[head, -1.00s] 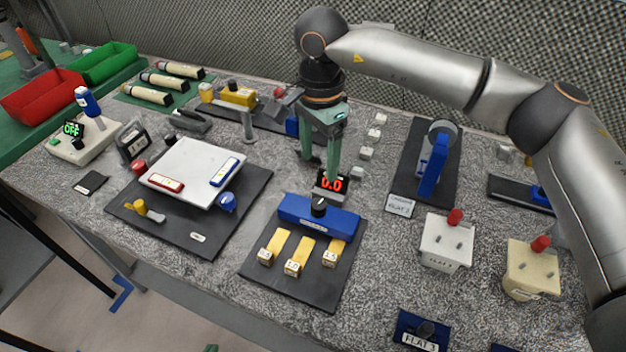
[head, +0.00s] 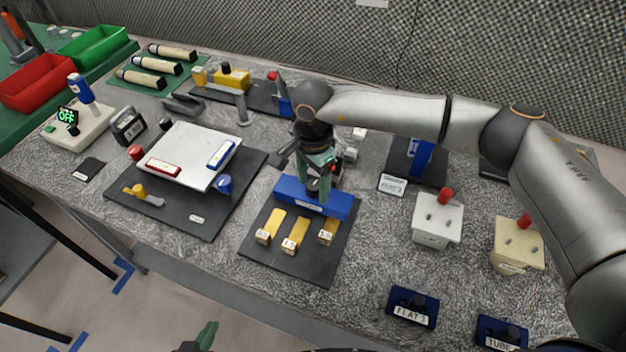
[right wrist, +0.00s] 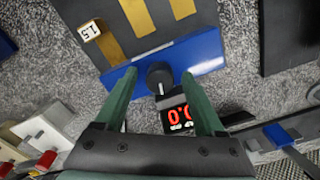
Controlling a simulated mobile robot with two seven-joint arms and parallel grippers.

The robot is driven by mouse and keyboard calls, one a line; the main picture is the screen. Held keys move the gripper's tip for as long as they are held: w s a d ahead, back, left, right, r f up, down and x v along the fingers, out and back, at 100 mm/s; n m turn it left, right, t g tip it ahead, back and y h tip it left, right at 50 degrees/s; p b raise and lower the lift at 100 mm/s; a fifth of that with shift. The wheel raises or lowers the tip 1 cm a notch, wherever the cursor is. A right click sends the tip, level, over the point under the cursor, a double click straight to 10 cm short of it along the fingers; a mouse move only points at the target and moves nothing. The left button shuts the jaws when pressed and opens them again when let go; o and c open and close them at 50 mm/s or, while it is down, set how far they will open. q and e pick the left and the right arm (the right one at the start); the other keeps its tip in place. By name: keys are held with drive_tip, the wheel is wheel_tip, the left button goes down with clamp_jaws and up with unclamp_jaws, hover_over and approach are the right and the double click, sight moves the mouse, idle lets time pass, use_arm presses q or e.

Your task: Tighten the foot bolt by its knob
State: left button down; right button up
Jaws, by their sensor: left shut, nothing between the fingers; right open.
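A black knob (right wrist: 159,76) stands on the long edge of a blue block (right wrist: 205,52) on a dark mat. The frames do not clearly show whether this is the foot bolt's knob. In the head view, my right gripper partly hides the knob above the blue block (head: 335,203). In the right wrist view, the open fingers of my right gripper (right wrist: 160,76) lie on either side of the knob, with visible gaps; contact cannot be told. A red display (right wrist: 178,115) reading about 0.0 sits beside the block. My left gripper (head: 207,335) is shut and empty, low at the picture's bottom edge.
Three yellow strips with numbered blocks (head: 290,244) lie in front of the blue block. White (head: 437,222) and cream (head: 516,246) boxes with red knobs stand to the right.

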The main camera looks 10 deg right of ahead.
clamp_jaws()
idle(0.5)
